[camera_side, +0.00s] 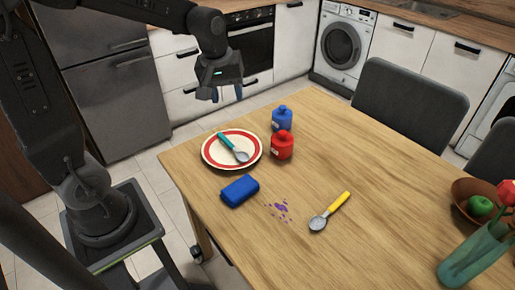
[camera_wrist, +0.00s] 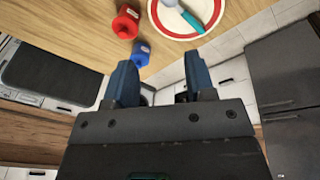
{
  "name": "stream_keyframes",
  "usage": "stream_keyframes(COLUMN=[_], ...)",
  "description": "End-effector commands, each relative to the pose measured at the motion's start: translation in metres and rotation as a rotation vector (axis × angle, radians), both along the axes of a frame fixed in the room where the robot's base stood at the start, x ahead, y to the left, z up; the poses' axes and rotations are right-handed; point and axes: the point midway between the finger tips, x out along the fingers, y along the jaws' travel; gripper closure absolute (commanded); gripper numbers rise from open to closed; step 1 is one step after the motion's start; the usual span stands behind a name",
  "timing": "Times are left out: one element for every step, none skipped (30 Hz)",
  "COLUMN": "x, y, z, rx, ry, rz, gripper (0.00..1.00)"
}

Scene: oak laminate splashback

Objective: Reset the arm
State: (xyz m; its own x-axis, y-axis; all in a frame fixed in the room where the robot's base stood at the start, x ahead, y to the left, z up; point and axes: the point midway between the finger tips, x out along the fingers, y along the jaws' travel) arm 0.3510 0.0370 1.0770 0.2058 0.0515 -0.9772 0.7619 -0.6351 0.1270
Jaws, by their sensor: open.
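My gripper (camera_side: 227,94) hangs in the air beyond the table's far left edge, above and behind the plate, with its fingers pointing down. In the wrist view its two blue fingertips (camera_wrist: 160,82) stand apart with nothing between them. A white plate with a red ring (camera_side: 210,158) lies on the wooden table (camera_side: 340,150), and a teal-handled spoon (camera_side: 230,145) rests on it. A blue bottle (camera_side: 282,121) and a red bottle (camera_side: 282,147) stand upright beside the plate; both also show in the wrist view.
A blue sponge-like block (camera_side: 240,190), purple spots (camera_side: 280,208) and a yellow-handled spoon (camera_side: 330,211) lie on the near part of the table. A brown bowl (camera_side: 466,194) with a green apple and a teal vase (camera_side: 470,258) stand at the right. Dark chairs (camera_side: 410,103) border the far side.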

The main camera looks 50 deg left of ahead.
Motion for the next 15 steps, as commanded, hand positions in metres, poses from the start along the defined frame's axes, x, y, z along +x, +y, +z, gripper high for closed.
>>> stream_keyframes(x=[-0.015, -0.024, -0.036, -0.046, -0.055, -0.068, -0.077, -0.086, -0.098, -0.105, -0.113, -0.121, -0.127, -0.132, -0.137], y=[-0.014, -0.021, -0.03, -0.036, -0.043, -0.05, -0.055, -0.06, -0.066, -0.069, -0.073, -0.076, -0.079, -0.081, -0.083], z=[0.014, 0.019, 0.026, 0.031, 0.035, 0.039, 0.042, 0.044, 0.046, 0.047, 0.047, 0.047, 0.047, 0.047, 0.047], rx=[0.022, 0.036, 0.055, 0.069, 0.084, 0.104, 0.119, 0.134, 0.154, 0.169, 0.182, 0.199, 0.21, 0.221, 0.233], ry=[-0.032, -0.047, -0.067, -0.082, -0.097, -0.116, -0.13, -0.144, -0.162, -0.174, -0.187, -0.2, -0.208, -0.217, -0.226], rz=[-0.088, -0.144, -0.215, -0.27, -0.323, -0.394, -0.446, -0.495, -0.558, -0.602, -0.642, -0.69, -0.722, -0.751, -0.782], gripper=[0.5, 0.5, 0.5, 0.5, 0.5, 0.5, 0.5, 0.5, 0.5, 0.5, 0.5, 0.5, 0.5, 0.5, 0.5])
